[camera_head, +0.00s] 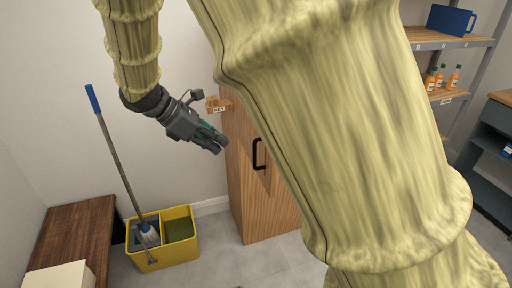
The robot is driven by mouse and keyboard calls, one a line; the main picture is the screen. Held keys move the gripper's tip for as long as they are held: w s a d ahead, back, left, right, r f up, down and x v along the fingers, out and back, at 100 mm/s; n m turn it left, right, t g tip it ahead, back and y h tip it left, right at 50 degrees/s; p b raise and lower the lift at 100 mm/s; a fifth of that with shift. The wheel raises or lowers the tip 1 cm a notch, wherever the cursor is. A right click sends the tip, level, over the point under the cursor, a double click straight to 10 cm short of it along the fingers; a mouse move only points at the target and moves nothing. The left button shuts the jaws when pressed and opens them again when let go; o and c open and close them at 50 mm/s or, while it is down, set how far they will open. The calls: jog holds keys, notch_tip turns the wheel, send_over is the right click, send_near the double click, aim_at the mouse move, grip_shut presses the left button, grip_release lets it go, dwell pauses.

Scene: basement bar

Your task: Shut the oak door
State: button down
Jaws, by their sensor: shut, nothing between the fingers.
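An oak cabinet (234,165) stands on the floor against the wall, in the middle of the view. Its oak door (270,205) faces forward and carries a black bar handle (259,154). My own arm covers the right part and much of the top of the cabinet, so I cannot tell whether the door is ajar. My gripper (219,146) is shut and empty. It points down and right, and in the picture its tips lie just left of the cabinet's left edge, left of the handle. I cannot tell whether it touches the cabinet.
A yellow mop bucket (163,263) with a blue-handled mop (118,155) stands left of the cabinet. A brown table (75,235) is at lower left. Shelves (445,42) with orange bottles are at right. Grey floor (215,250) is clear before the cabinet.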

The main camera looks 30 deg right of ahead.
jog(key=s+d+f+p, duration=0.2)
jog(key=d+f+p, duration=0.1)
jog(key=d, duration=0.8)
jog(key=shift+s+f+h, duration=0.2)
jog(key=shift+f+h, duration=0.1)
jog(key=shift+f, duration=0.2)
